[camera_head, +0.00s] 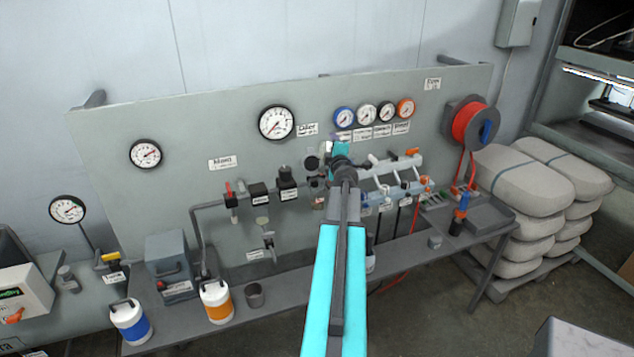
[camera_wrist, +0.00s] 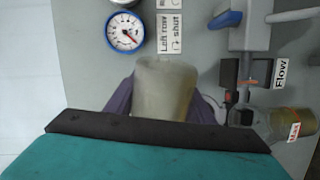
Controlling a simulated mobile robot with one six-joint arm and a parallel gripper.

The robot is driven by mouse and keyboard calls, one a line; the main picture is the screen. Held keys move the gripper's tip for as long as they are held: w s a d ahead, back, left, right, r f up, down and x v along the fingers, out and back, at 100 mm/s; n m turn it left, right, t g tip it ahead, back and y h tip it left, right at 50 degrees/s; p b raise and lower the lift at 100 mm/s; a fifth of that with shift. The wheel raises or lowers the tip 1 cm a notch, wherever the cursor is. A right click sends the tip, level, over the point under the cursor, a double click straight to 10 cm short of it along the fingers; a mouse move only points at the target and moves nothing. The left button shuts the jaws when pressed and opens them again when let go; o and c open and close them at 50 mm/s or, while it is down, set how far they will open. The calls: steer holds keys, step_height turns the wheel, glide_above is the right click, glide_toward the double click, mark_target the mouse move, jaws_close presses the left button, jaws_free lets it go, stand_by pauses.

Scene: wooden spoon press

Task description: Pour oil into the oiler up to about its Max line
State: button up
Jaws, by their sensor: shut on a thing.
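My gripper (camera_head: 327,150) is up at the panel, near the middle of its row of fittings. In the wrist view its two purple fingers (camera_wrist: 163,107) are shut on a pale, cloudy, yellowish cup (camera_wrist: 165,85). The wrist picture is rolled, with the panel labels sideways. The oiler's clear bowl (camera_wrist: 277,122), with amber tint and a red-lettered Max label (camera_wrist: 294,132), is at the right edge there, apart from the cup. In the head view the oiler bowl (camera_head: 319,201) is just below my gripper, partly hidden. The oil level and any pouring stream cannot be made out.
A blue valve handle (camera_wrist: 227,18) and a gauge (camera_wrist: 125,30) are near the cup. Black regulators (camera_head: 287,178) and pipes lie left of my gripper.

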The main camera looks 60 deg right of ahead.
stand_by(0.3)
steer(key=shift+s+d+m, duration=0.1)
steer(key=shift+s+m, duration=0.1)
steer(key=shift+m, duration=0.9)
steer(key=shift+f+t, duration=0.15)
steer(key=shift+t, duration=0.15)
stand_by(0.4)
steer(key=shift+r+m+p, duration=0.4)
steer(key=shift+m+p, duration=0.2)
steer(key=shift+p, duration=0.25)
